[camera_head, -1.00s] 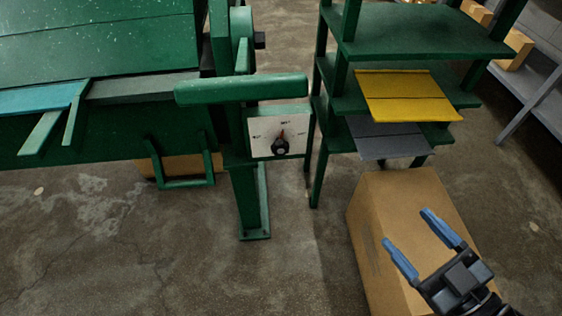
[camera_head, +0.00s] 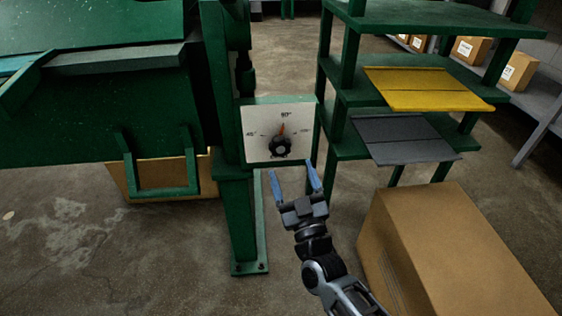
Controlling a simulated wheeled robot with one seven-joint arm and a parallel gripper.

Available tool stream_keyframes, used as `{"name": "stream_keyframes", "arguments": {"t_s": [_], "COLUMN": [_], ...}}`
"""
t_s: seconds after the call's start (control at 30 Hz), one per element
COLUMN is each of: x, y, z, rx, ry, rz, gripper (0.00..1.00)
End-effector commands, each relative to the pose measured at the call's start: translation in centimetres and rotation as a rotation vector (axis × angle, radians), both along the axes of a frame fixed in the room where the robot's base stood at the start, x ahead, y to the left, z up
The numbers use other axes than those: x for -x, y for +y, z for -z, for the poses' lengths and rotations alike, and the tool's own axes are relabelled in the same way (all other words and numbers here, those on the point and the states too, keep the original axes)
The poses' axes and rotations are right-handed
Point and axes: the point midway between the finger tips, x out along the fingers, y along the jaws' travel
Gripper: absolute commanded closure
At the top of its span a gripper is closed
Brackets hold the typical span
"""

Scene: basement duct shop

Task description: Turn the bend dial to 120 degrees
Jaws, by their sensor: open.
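The bend dial (camera_head: 280,147) is a black knob with a red-orange pointer on a white plate (camera_head: 256,126) fixed to the green machine. The plate reads 45° at the left and 90° at the top; the mark at the right is too small to read. The pointer stands nearly upright, close to the 90° mark. My gripper (camera_head: 293,184), with two blue fingers, is open and empty. It appears just below the plate and slightly right of the knob, its fingers pointing up in the picture. I cannot tell how far it is from the plate.
The green machine (camera_head: 95,120) fills the left. A green shelf rack (camera_head: 420,35) stands at the right with a yellow panel (camera_head: 425,88) and a grey panel (camera_head: 403,138). A large cardboard box (camera_head: 450,245) stands on the floor at the lower right.

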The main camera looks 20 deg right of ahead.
Motion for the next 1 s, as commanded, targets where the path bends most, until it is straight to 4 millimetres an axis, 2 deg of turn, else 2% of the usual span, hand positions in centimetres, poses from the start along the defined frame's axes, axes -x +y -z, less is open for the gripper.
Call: {"name": "stream_keyframes", "arguments": {"t_s": [0.1, 0.27, 0.67, 1.0], "x": [-0.5, -1.4, -5.3, -7.2], "y": [0.6, 0.6, -0.1, -0.1], "z": [0.6, 0.3, -1.3, -2.3], "rx": [-0.014, -0.015, -0.015, -0.014], "ry": [0.000, -0.003, 0.000, 0.000], "rz": [0.006, 0.006, 0.012, 0.007], "gripper": [0.23, 0.23, 0.23, 0.23]}}
